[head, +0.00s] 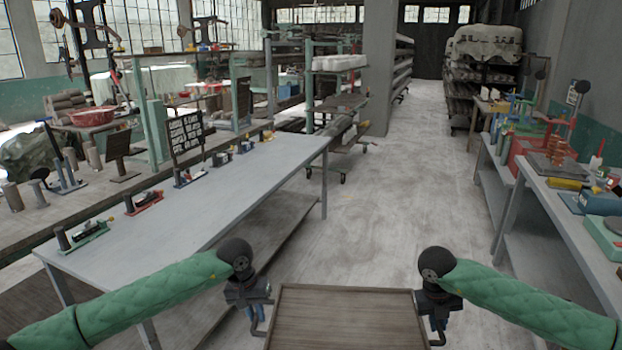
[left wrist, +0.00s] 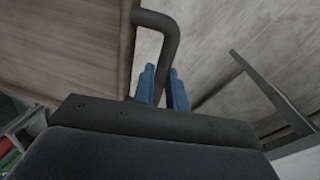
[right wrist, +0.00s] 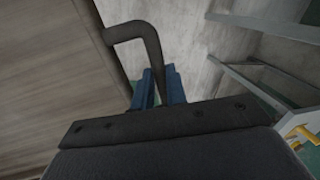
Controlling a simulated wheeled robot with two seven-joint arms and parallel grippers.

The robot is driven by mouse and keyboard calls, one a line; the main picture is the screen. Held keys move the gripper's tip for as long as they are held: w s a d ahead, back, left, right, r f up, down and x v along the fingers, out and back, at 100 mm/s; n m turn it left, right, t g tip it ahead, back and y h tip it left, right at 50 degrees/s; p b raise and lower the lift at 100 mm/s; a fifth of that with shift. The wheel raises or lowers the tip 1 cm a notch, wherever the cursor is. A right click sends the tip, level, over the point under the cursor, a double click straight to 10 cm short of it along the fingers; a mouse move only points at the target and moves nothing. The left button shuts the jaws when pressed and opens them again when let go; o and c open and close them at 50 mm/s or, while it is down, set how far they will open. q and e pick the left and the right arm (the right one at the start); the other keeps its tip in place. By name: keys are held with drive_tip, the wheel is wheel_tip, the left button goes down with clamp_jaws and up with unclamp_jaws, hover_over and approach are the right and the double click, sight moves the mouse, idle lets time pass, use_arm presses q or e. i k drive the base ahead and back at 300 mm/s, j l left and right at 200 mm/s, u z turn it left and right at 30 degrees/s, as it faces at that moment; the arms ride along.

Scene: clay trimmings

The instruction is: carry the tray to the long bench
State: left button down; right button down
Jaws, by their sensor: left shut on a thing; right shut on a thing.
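The tray (head: 345,318) is a brown wooden board with a raised rim, held level in front of me at the bottom of the head view. It has a dark bent handle on each side. My left gripper (head: 255,312) is shut on the left handle, which also shows in the left wrist view (left wrist: 165,50). My right gripper (head: 438,322) is shut on the right handle, seen in the right wrist view (right wrist: 140,35). The visible part of the tray is bare; its near part is cut off. A long grey bench (head: 200,215) stands ahead to the left.
Small clamp-like tools line the bench's far edge, with a black lettered sign (head: 186,133) behind them. A grey table (head: 560,190) with colored tools stands on the right. A wheeled rack (head: 340,105) stands beyond the bench. The floor aisle (head: 410,190) between is clear.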

sight(185, 222)
drive_tip(key=i, duration=2.95)
drive_tip(key=i+u, duration=0.3)
drive_tip(key=i+l+u, duration=0.1)
drive_tip(key=u, duration=2.05)
drive_tip(key=i+l, duration=0.05)
